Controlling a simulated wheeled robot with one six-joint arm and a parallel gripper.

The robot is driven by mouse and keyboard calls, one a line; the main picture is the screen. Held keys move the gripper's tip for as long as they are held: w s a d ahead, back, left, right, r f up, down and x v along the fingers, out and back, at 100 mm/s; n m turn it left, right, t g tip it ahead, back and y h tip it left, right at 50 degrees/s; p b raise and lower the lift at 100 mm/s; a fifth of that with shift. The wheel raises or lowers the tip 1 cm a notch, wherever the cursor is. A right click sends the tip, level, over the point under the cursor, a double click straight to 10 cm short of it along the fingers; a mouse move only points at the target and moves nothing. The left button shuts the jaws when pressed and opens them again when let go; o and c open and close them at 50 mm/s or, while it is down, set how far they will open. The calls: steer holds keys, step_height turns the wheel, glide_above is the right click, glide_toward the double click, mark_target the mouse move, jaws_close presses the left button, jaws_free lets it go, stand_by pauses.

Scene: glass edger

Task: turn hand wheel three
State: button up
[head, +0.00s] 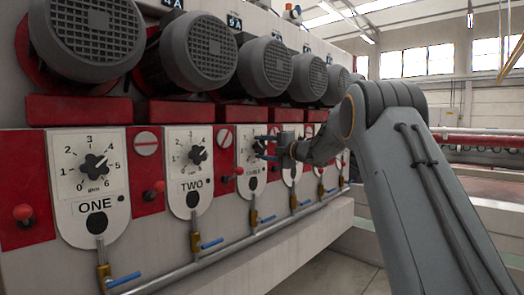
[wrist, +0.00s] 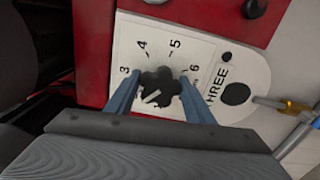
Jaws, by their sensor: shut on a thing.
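Hand wheel three is a black lobed knob (wrist: 158,88) on a white dial plate (wrist: 222,50) marked THREE, which looks turned on its side in the wrist view. My gripper (wrist: 160,92) has its two blue-grey fingers on either side of the knob, shut on it. The numbers 3, 4, 5 and 6 show around the knob; the lower part of the dial is hidden by my gripper. In the head view my gripper (head: 266,146) reaches the plate marked THREE (head: 251,184) from the right, and the knob there is partly covered.
Plates ONE (head: 95,206) and TWO (head: 191,187) with black knobs stand to the left. Red-knobbed levers sit between plates. Grey motors (head: 196,50) overhang above. A pipe (head: 220,255) with blue-handled valves (head: 211,243) runs below. Open floor lies at the lower right.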

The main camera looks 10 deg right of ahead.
steer(key=o, duration=1.1)
steer(key=shift+c, duration=0.2)
steer(key=shift+s, duration=0.1)
steer(key=v, duration=0.7)
steer(key=shift+s+d, duration=0.2)
steer(key=shift+d, duration=0.05)
steer(key=shift+a, duration=0.1)
